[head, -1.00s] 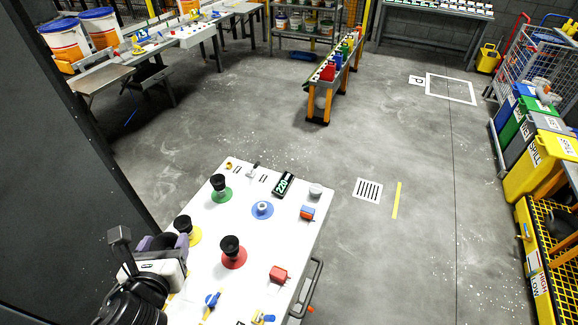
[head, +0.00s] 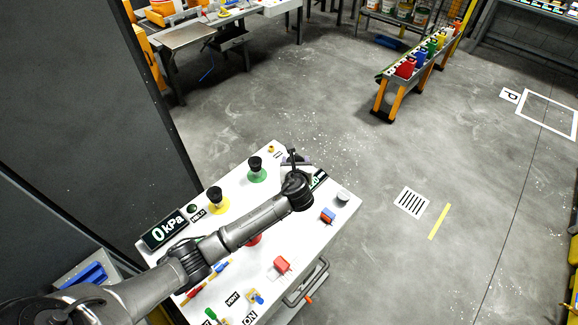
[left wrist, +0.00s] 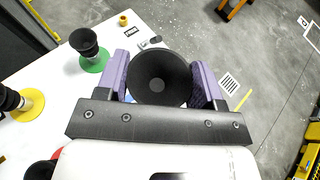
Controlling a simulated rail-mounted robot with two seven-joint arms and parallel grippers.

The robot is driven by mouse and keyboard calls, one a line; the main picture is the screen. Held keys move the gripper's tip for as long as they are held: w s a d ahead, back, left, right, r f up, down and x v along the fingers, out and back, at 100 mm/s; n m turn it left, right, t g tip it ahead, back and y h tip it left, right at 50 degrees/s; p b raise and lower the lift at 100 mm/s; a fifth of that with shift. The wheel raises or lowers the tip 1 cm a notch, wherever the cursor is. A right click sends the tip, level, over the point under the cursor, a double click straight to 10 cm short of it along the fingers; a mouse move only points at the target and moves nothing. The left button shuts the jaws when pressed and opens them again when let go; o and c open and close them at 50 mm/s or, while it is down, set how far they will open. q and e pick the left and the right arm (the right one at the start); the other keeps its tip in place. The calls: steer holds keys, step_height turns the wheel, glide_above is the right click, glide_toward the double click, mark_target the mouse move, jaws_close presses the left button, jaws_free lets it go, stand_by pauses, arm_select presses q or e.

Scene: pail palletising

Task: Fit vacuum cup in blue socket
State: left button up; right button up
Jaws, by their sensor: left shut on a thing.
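My left gripper (head: 298,163) is over the far part of the white panel (head: 318,240). In the left wrist view its purple fingers (left wrist: 160,77) are shut on a black vacuum cup (left wrist: 158,80), with the round mouth facing the camera. Black cups stand on the green socket (head: 257,176) and the yellow socket (head: 217,206). The red socket (head: 254,240) is mostly hidden by my left arm. My right gripper is not in view.
A red block (head: 282,265) sits nearer. A "0 kPa" display (head: 164,229) stands at the left edge. Open floor lies to the right.

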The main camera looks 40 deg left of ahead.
arm_select(q)
step_height(320, 180, down, 6)
steer(key=s+a+n+g+p, duration=0.1)
steer(key=a, duration=0.1)
steer(key=shift+y, duration=0.4)
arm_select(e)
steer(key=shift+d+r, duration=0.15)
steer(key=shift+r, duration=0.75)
arm_select(q)
steer(key=shift+s+r, duration=0.1)
steer(key=shift+r, duration=0.05)
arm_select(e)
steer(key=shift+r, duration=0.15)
arm_select(q)
step_height(320, 180, down, 6)
steer(key=b, duration=0.3)
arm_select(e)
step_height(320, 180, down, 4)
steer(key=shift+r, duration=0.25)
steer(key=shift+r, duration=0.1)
arm_select(q)
steer(key=shift+p, duration=0.3)
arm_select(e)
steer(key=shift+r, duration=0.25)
arm_select(q)
steer(key=shift+p, duration=0.5)
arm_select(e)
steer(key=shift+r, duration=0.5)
